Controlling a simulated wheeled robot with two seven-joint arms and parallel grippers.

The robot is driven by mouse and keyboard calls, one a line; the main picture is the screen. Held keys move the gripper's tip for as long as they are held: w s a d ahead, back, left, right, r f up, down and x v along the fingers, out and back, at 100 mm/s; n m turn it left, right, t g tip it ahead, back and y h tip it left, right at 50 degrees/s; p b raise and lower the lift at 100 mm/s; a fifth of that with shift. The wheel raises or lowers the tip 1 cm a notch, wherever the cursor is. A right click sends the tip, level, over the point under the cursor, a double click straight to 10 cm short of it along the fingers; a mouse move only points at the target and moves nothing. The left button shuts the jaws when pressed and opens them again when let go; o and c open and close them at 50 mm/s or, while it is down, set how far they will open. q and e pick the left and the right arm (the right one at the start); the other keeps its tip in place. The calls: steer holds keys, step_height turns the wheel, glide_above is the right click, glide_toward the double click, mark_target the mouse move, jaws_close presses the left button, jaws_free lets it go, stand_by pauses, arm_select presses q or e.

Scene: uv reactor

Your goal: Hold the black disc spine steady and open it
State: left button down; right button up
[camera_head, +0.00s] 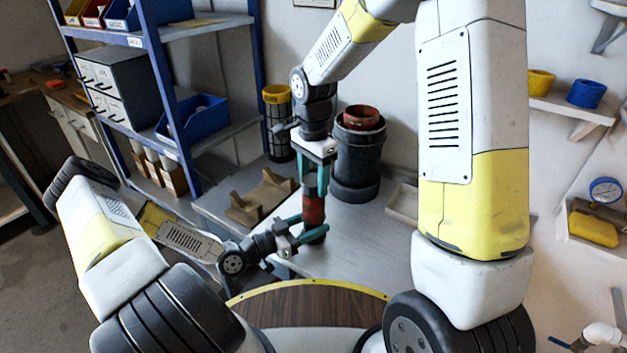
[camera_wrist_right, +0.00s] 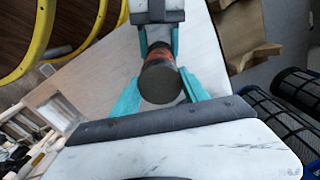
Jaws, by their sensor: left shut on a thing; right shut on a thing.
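The black disc spine (camera_head: 313,210) stands upright above the grey table as a narrow cylinder, with a red-brown middle and dark ends. In the right wrist view its round dark top (camera_wrist_right: 161,84) faces the camera, with an orange-red part behind it. My right gripper (camera_head: 317,188) comes from above and is shut on the upper part, its teal fingers on either side. My left gripper (camera_head: 306,227) comes in from the left and is shut on the lower part; it also shows in the right wrist view (camera_wrist_right: 158,38). The fingers hide parts of the cylinder, and whether its base touches the table is unclear.
A dark bin (camera_head: 357,165) with a red ring-like piece (camera_head: 361,117) stands behind to the right. A brown cradle (camera_head: 262,197) lies at the left on the table (camera_head: 362,232). A black mesh cylinder (camera_head: 278,133) stands farther back. The table right of the grippers is mostly clear.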

steer(key=n, duration=0.4)
steer(key=shift+n, duration=0.4)
steer(key=n, duration=0.4)
steer(key=shift+n, duration=0.4)
steer(key=n, duration=0.4)
steer(key=shift+n, duration=0.4)
steer(key=n, duration=1.8)
steer(key=shift+n, duration=0.3)
steer(key=n, duration=0.6)
steer(key=shift+r, duration=0.1)
